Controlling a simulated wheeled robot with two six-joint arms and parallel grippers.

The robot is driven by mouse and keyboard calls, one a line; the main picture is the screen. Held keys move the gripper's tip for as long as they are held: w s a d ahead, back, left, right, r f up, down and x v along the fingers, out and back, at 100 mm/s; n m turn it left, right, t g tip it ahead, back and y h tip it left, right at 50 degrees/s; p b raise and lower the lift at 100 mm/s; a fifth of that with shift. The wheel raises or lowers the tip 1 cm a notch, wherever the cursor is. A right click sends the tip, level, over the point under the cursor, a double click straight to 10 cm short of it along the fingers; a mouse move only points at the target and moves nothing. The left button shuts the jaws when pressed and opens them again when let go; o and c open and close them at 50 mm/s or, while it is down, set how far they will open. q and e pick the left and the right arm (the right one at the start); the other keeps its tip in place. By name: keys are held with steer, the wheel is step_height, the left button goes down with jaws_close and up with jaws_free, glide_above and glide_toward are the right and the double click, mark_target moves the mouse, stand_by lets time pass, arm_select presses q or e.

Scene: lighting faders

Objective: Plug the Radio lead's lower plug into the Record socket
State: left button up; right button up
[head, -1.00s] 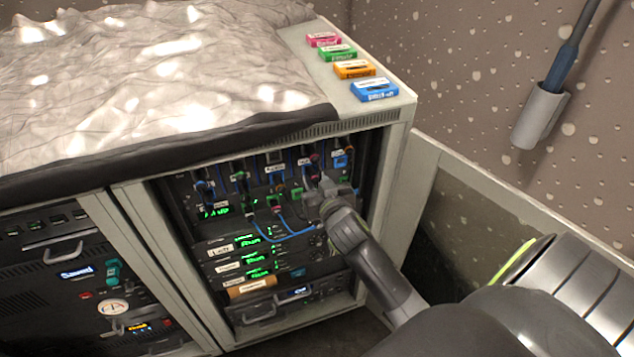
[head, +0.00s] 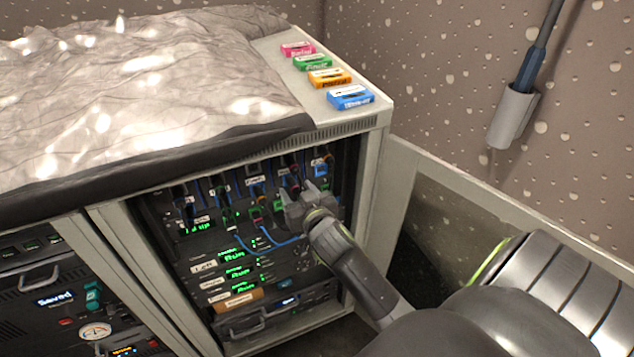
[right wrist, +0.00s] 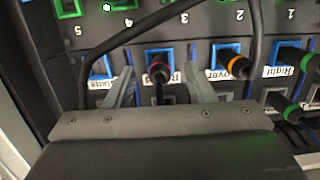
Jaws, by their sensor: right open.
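My right gripper (head: 297,190) is open in front of the patch panel in the rack's right bay. I cannot read which label says Radio or Record. My left gripper is out of view.
A thick black cable (right wrist: 105,48) curves across the wrist view close to the left finger. Blue leads (head: 265,243) hang below the panel. Coloured cassettes (head: 350,97) lie on the cabinet top. The cabinet's side frame (head: 372,190) stands right of the gripper.

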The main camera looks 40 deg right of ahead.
steer(key=v, duration=1.6)
steer(key=shift+s, duration=0.3)
steer(key=shift+a+r, duration=0.1)
steer(key=shift+a, duration=0.05)
